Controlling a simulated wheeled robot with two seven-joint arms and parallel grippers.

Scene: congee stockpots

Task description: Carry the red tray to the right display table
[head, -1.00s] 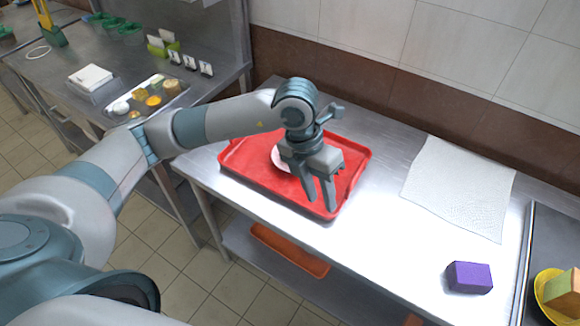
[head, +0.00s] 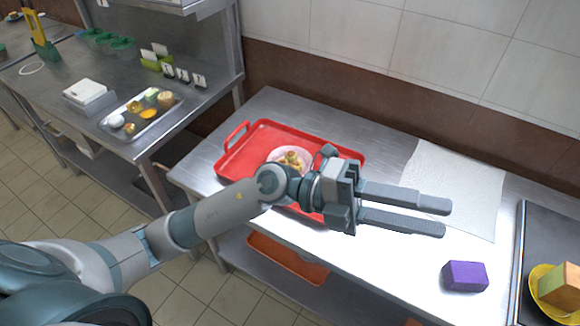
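The red tray (head: 253,141) lies on the steel table (head: 330,258), with a raised handle at its left end. A pinkish plate (head: 287,152) with food on it sits in the tray. My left arm crosses in front of the tray and hides its front and right parts. My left gripper (head: 447,217) is open and empty, its two fingers pointing right above the table, to the right of the tray. My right gripper is not in view. I cannot tell which surface is the right display table.
A white cloth (head: 455,180) and a purple block (head: 465,276) lie on the table to the right. A dark tray (head: 545,225) with a yellow bowl is at the far right. An orange tray (head: 285,262) is on the lower shelf. Another counter with food stands at left.

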